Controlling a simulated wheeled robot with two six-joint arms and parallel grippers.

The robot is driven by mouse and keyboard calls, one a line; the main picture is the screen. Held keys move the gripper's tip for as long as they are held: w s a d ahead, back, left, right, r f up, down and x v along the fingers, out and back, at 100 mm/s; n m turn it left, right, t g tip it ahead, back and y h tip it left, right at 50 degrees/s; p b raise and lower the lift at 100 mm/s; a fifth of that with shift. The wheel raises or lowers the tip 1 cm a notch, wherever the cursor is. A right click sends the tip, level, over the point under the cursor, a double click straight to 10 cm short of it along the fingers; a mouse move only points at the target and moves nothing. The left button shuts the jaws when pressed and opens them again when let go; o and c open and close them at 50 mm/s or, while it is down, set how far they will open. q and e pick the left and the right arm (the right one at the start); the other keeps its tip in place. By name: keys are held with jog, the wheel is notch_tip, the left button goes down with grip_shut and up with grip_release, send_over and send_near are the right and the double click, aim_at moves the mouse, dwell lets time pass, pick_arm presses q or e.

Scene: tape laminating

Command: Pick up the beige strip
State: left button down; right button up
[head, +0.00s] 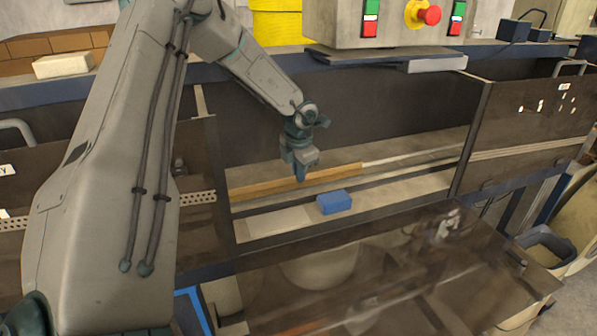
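A long beige strip (258,190) with a wood-like tone lies lengthwise in the machine's open channel. It runs from lower left to upper right. My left gripper (302,176) points down at the strip's middle and covers a small part of it. Its fingertips overlap the strip in the head view. I cannot tell whether they touch it, or whether they are open or shut. My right gripper is not in view.
A blue block (334,202) sits on the pale ledge in front of the strip. Dark see-through panels (535,105) flank the opening, and another tilted cover (400,265) is in front. A control box (385,22) with buttons stands above.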

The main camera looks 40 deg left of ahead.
pick_arm(q)
jog(key=shift+s+d, duration=0.1)
jog(key=shift+d, duration=0.05)
jog(key=shift+r, duration=0.15)
jog(key=shift+r, duration=2.15)
jog(key=shift+f, duration=0.1)
